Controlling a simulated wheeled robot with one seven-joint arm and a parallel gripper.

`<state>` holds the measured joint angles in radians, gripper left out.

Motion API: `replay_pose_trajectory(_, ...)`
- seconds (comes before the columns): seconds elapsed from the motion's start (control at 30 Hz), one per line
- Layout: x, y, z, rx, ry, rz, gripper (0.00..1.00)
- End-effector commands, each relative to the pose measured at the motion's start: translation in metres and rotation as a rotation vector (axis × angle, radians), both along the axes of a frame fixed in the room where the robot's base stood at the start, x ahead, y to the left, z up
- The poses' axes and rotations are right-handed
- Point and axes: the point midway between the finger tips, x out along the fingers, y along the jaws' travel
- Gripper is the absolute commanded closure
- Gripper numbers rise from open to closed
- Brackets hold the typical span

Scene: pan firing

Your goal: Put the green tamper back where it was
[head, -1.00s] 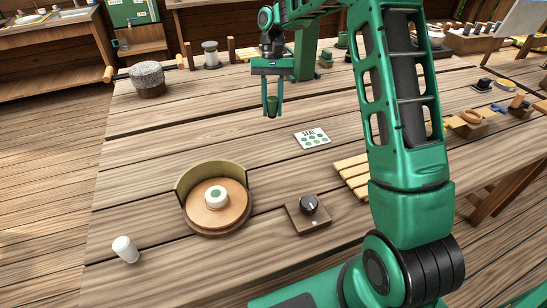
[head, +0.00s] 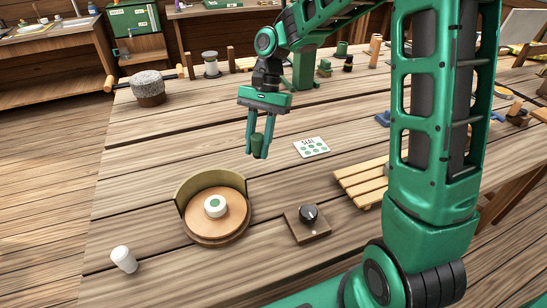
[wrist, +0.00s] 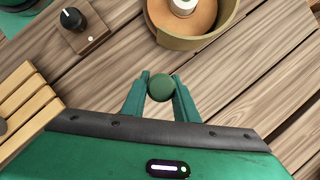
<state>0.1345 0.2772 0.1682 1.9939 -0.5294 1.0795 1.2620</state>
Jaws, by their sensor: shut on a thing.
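My gripper (head: 259,150) is shut on the green tamper (head: 258,145), a small dark green cylinder. The gripper holds it above the table, between the SEAL card and the round pan. In the wrist view the tamper's round top (wrist: 161,87) shows between the two fingertips (wrist: 161,90). Its lower end is hidden in the wrist view.
A round wooden pan (head: 215,228) with a curved olive guard holds a white piece with a green dot (head: 215,206). A knob box (head: 307,222), a SEAL card (head: 311,147), a slatted rack (head: 363,183) and a white cylinder (head: 123,259) stand around it.

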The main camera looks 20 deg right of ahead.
Motion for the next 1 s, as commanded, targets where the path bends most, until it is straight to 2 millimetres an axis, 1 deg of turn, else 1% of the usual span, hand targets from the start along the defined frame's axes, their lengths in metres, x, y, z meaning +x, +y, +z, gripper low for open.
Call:
replay_pose_trajectory(0.03,0.003,-0.01,-0.007,-0.001,0.002,-0.003,0.96)
replay_pose_trajectory(0.1,0.008,-0.023,-0.015,0.0,0.002,-0.004,0.96)
replay_pose_trajectory(0.2,0.014,-0.038,-0.025,-0.001,0.001,-0.002,0.96)
replay_pose_trajectory(0.33,0.019,-0.051,-0.033,-0.001,0.0,-0.001,0.96)
replay_pose_trajectory(0.47,0.02,-0.056,-0.037,0.0,0.0,0.0,0.96)
replay_pose_trajectory(0.57,0.02,-0.055,-0.044,0.0,0.001,0.001,0.96)
replay_pose_trajectory(0.7,0.02,-0.056,-0.064,-0.001,0.004,0.0,0.96)
replay_pose_trajectory(0.8,0.02,-0.055,-0.074,0.0,0.001,0.001,0.96)
replay_pose_trajectory(1.0,0.021,-0.056,-0.075,0.0,-0.002,0.001,0.96)
